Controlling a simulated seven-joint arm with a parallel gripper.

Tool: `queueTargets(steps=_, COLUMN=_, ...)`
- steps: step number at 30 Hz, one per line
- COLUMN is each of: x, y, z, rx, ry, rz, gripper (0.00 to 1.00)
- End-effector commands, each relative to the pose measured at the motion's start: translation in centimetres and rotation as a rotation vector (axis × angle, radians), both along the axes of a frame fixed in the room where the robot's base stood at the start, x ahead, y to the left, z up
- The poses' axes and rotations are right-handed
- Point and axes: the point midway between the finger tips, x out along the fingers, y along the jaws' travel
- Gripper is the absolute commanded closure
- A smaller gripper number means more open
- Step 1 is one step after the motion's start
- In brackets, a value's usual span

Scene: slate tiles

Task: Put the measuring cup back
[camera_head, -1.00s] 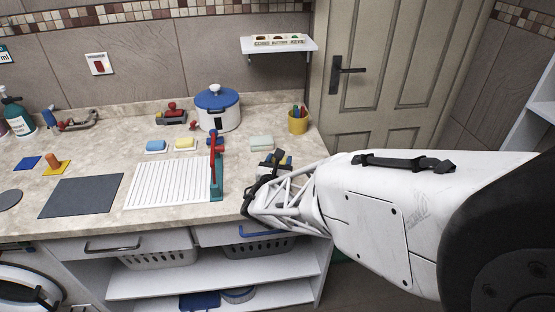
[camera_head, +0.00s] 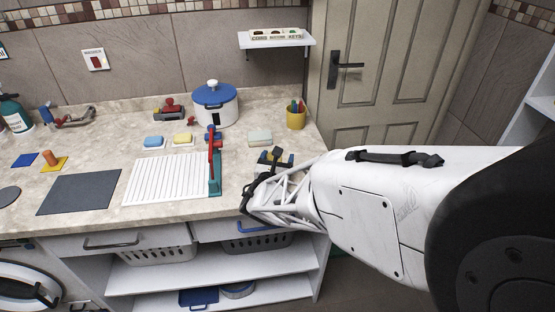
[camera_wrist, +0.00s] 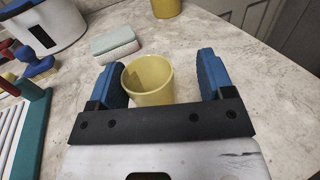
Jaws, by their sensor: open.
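A plain yellow cup (camera_wrist: 150,82), which I take to be the measuring cup, stands upright on the counter in the wrist view, its open mouth up. No handle or markings show on it. My gripper (camera_wrist: 161,76) is open, with one blue finger on each side of the cup. The left finger is close to the cup's wall, and a wider gap shows at the right finger. In the head view my gripper (camera_head: 275,157) is low over the counter's right front part, and it mostly hides the cup.
A grey-green sponge (camera_head: 260,138), a yellow holder with pens (camera_head: 296,119) and a blue-lidded white pot (camera_head: 215,110) stand behind my gripper. A white ribbed board (camera_head: 165,178) with a teal-and-red edge piece lies to the left. A wall shelf (camera_head: 277,41) hangs above.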

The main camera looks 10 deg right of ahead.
Motion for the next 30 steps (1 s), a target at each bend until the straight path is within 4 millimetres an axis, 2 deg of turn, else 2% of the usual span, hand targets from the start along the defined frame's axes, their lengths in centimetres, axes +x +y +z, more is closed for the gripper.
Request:
queueTargets(steps=6, x=0.0, y=0.0, z=0.3, rx=0.000, ry=-0.001, rz=0.000, gripper=0.26)
queueTargets(steps=11, x=-1.2, y=0.6, z=0.3, rx=0.000, ry=0.000, rz=0.002, gripper=0.26)
queueTargets(steps=30, x=-8.5, y=3.5, z=0.3, rx=0.000, ry=0.001, rz=0.003, gripper=0.26)
